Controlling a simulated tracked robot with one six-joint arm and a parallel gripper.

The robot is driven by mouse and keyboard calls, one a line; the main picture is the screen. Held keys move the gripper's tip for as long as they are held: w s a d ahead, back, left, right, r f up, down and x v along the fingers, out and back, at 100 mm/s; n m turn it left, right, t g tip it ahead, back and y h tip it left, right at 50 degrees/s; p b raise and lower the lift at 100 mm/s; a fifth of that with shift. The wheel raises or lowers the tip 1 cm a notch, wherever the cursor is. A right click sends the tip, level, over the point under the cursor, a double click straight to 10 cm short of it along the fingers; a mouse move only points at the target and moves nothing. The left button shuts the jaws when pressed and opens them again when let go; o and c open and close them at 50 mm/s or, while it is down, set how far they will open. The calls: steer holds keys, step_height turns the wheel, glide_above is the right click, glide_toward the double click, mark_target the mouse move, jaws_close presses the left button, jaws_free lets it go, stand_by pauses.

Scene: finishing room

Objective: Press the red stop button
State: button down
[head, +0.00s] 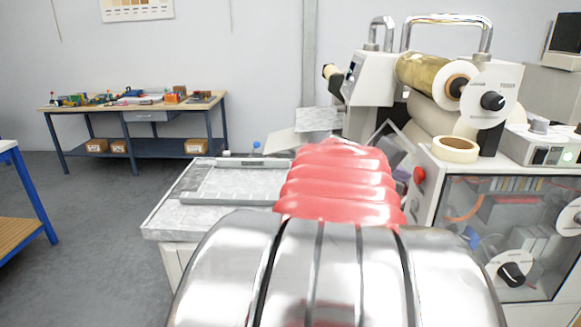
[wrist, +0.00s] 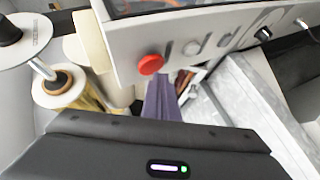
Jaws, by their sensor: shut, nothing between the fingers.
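The red stop button (head: 419,174) is a round knob on the pale left face of the machine cabinet at right in the head view. It also shows clearly in the wrist view (wrist: 151,64), on the grey-white panel above centre. My gripper (wrist: 161,83) shows in the wrist view as a dark body along the bottom with narrow purple fingers pointing up. The fingers are shut and look empty. The button appears just above and slightly left of the fingertips; I cannot tell the distance between them. In the head view my arm hides most of the gripper.
The cabinet (head: 433,187) carries a tape roll (head: 455,149) and, behind, a gold roller (head: 421,73). A grey flat bench (head: 168,216) lies left of my arm. A blue-legged worktable (head: 133,137) stands at the back left. Grey floor is clear at left.

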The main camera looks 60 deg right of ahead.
steer(key=shift+w+a, duration=0.2)
steer(key=shift+w, duration=0.05)
steer(key=w, duration=0.1)
steer(key=w+a, duration=0.2)
steer(key=w, duration=0.1)
steer(key=shift+w+a, duration=0.1)
steer(key=shift+a, duration=0.15)
stand_by(0.5)
stand_by(0.5)
